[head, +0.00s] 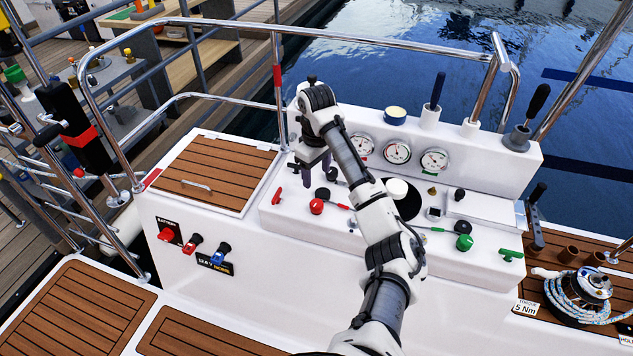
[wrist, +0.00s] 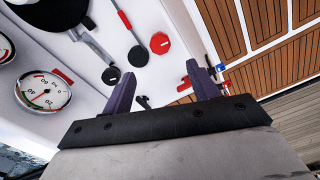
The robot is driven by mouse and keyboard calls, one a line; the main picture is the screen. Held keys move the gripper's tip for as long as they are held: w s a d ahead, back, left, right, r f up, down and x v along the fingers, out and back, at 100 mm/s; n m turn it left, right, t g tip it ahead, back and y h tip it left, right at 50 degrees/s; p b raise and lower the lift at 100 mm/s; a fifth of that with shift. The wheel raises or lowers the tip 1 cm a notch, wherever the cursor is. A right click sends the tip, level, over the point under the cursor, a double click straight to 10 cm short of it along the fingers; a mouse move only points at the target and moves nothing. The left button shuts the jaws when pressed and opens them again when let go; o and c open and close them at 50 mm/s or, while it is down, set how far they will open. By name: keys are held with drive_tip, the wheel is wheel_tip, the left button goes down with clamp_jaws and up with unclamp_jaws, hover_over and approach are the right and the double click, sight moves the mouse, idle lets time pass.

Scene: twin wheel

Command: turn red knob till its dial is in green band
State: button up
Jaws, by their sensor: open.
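A red knob (head: 316,207) sits on the white console top, left of centre. A faceted red knob (wrist: 160,42) shows in the wrist view, just beyond my fingertips. My gripper (head: 318,172) hangs above the left part of the console, behind the red knob. In the wrist view my gripper (wrist: 160,72) is open, with two dark purple fingers apart and nothing held. A white dial (wrist: 43,92) with a coloured band and a red tag is at left there; its needle reading is unclear. The left dial (head: 362,146) is partly hidden by my arm in the head view.
A middle dial (head: 397,151) and right dial (head: 434,160) stand on the raised panel. A red T-handle (head: 278,195), a black knob (head: 322,193) and a green knob (head: 465,243) are on the console. A steel rail (head: 200,22) runs behind, left of the console.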

wheel_tip(320, 180, up, 2)
drive_tip(key=shift+r, duration=0.1)
idle(0.5)
